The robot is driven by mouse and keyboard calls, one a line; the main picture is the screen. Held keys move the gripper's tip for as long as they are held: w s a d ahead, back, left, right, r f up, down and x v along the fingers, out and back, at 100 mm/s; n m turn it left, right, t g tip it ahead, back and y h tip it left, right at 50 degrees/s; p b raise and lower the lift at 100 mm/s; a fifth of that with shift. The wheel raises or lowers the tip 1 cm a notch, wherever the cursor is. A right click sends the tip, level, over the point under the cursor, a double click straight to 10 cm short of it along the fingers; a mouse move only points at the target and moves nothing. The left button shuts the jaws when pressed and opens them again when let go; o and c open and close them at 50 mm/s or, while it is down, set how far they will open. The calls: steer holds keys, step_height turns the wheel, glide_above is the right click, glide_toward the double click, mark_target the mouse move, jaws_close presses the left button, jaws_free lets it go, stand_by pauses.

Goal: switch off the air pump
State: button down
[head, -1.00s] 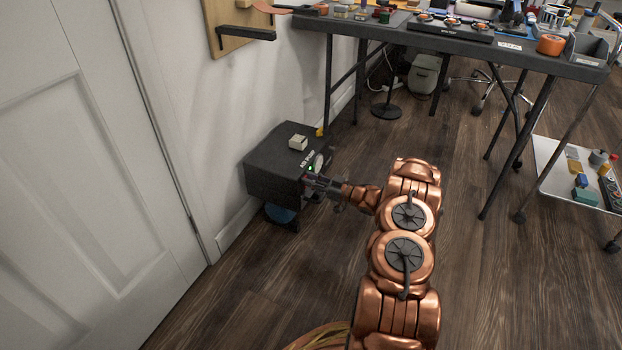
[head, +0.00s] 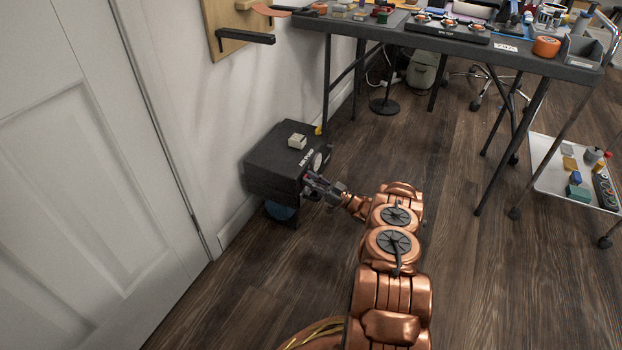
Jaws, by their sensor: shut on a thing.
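The air pump (head: 270,165) is a dark grey box low against the wall, with "AIR PUMP" lettered on top. A round pale gauge (head: 317,161) is on its front face. My gripper (head: 311,184) reaches the front face from the right, below the gauge. It is shut on a small part there, which looks like the pump's switch. The fingers hide most of that part, so its exact position cannot be told.
A small pale block (head: 297,141) sits on top of the pump. A blue round thing (head: 280,211) is under it. A white door (head: 95,180) is at the left. A dark workbench (head: 450,48) and a tray cart (head: 548,165) stand at the right. The wooden floor between is clear.

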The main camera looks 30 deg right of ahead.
steer(key=shift+d, duration=0.1)
steer(key=c, duration=0.9)
jaws_free()
steer(key=v, duration=1.2)
